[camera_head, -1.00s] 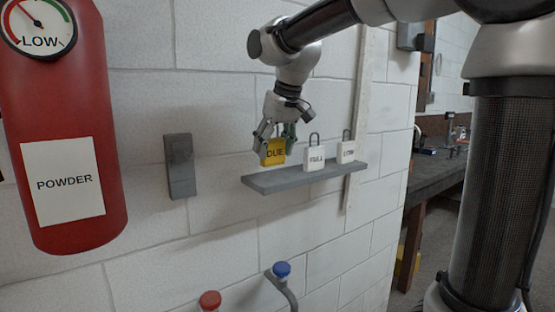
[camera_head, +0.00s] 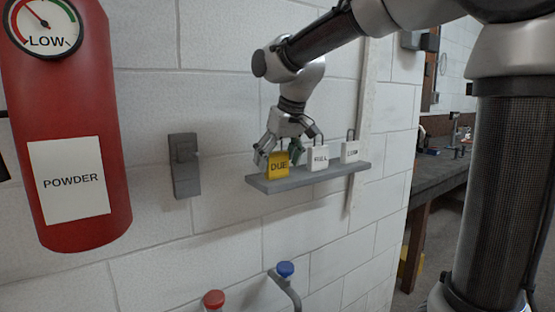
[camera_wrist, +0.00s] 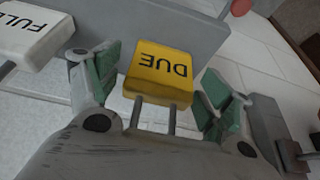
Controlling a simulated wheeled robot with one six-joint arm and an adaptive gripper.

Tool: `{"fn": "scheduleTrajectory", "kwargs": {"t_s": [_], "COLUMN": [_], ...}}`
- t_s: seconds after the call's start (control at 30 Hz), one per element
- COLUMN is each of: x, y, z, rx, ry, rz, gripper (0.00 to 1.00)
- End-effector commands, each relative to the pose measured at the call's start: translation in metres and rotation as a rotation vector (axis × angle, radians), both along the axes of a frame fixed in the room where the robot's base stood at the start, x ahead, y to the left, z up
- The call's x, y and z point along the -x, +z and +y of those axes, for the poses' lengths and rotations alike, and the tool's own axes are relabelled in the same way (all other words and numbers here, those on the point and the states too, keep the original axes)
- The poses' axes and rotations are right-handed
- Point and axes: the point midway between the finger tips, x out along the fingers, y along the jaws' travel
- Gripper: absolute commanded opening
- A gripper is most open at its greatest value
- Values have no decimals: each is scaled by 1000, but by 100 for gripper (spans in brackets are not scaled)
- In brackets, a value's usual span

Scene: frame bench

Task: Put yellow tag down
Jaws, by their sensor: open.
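The yellow tag (camera_head: 278,164), marked DUE, stands upright at the left end of the grey wall shelf (camera_head: 310,178). It also shows in the wrist view (camera_wrist: 160,72), with its shackle pointing toward my gripper. My gripper (camera_head: 279,152) is right above and around the tag. In the wrist view my gripper (camera_wrist: 158,92) is open, with a green pad on each side of the tag and visible gaps between pads and tag. The tag appears to rest on the shelf.
A white FULL tag (camera_head: 318,157) stands close to the right of the yellow one, and another white tag (camera_head: 350,152) stands farther right. A red POWDER extinguisher (camera_head: 70,130) hangs at left.

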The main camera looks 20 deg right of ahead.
Motion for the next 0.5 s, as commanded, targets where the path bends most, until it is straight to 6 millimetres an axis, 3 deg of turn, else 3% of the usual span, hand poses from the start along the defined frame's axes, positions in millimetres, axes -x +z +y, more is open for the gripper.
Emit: {"fn": "scheduleTrajectory", "kwargs": {"t_s": [0.17,0.5], "x": [2,28], "y": [9,76], "z": [-1,-9], "rx": [-1,-2], "ry": [0,0], "rz": [-2,-5], "gripper": [80,80]}}
